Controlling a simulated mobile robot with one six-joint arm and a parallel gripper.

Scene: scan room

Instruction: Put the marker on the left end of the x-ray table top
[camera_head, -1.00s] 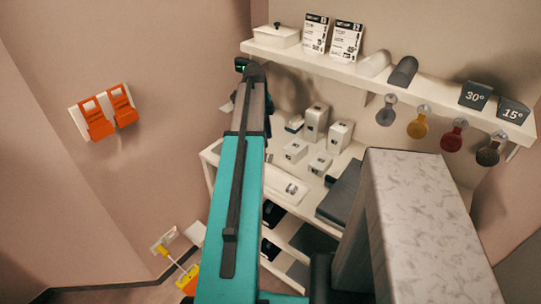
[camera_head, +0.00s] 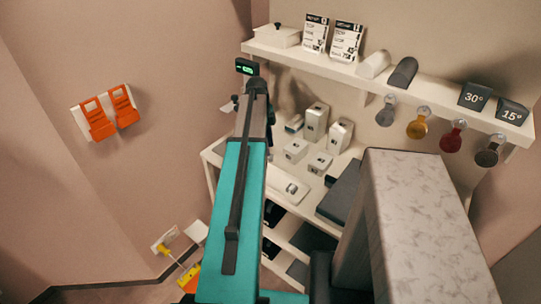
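No thing here can be told for sure as the marker. The x-ray table top does not show. My teal and dark arm (camera_head: 238,190) reaches up the middle of the view toward the shelves. Its far end is narrow and dark, and my gripper is hidden behind the arm links. A small grey piece (camera_head: 228,105) shows just left of the arm's far end; I cannot tell what it is. Several small white blocks, one of them tall (camera_head: 315,122), stand on the white shelf unit (camera_head: 210,157) right of the arm.
A wall shelf (camera_head: 345,70) carries a lidded white box (camera_head: 277,36), two printed cards, rolls and dark angle wedges (camera_head: 475,96). Round tags hang below. An orange holder (camera_head: 105,113) is on the left wall. A black box with a green display (camera_head: 247,68) is near the arm's end.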

